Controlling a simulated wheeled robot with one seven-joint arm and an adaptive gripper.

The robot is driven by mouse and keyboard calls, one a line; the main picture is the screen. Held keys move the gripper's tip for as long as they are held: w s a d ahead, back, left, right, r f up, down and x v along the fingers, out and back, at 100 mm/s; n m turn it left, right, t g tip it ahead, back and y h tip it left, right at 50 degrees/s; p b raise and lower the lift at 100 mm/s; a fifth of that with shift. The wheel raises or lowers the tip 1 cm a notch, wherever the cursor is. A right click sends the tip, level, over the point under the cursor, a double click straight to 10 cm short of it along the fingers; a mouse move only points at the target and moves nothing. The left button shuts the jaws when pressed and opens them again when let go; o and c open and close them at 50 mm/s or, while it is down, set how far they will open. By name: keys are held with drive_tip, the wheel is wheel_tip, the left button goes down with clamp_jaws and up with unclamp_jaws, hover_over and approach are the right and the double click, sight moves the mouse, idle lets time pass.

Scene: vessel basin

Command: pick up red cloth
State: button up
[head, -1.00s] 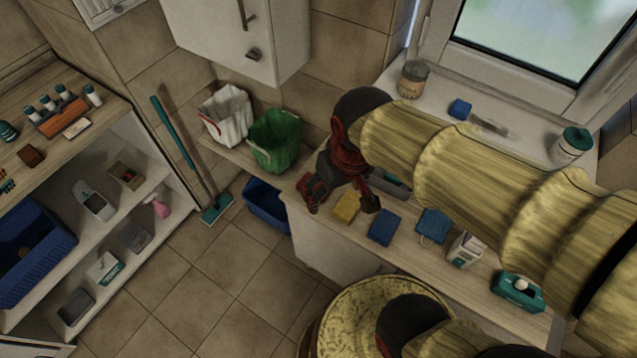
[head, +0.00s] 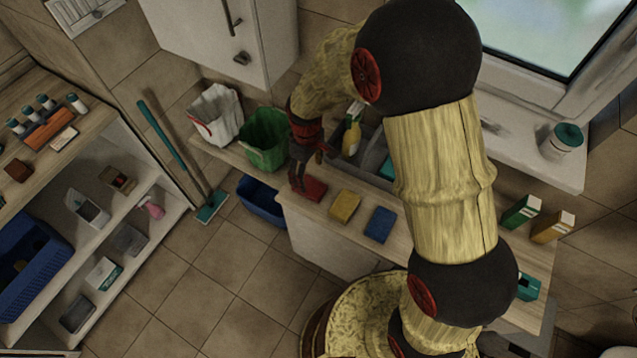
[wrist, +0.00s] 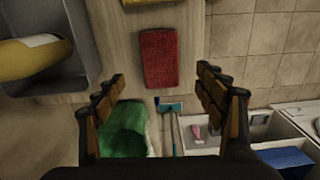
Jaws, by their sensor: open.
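The red cloth (head: 312,189) lies folded on the left end of the wooden counter, left of a yellow cloth (head: 344,207) and a blue cloth (head: 380,224). In the wrist view the red cloth (wrist: 159,58) is a flat rectangle, ahead of and between the fingers. My gripper (head: 306,172) hangs over that counter end, close to the red cloth. In the wrist view my gripper (wrist: 158,90) has its two fingers spread wide, with nothing between them.
The basin (head: 372,152) with a yellow bottle (head: 352,135) lies beside the cloths. A green bin (head: 265,140) and a white bin (head: 217,115) stand left of my gripper. A blue crate (head: 261,198) sits below the counter edge. The floor in front is clear.

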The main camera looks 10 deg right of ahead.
sight(309, 185)
drive_tip(key=shift+s+f, duration=0.1)
drive_tip(key=shift+a+f+n, duration=0.1)
drive_tip(key=shift+f+n, duration=0.2)
drive_tip(key=shift+f+b, duration=0.65)
drive_tip(key=shift+f, duration=2.9)
drive_tip(key=shift+c, duration=1)
drive_tip(key=c, duration=1)
drive_tip(key=shift+r, duration=0.1)
drive_tip(key=shift+c, duration=0.2)
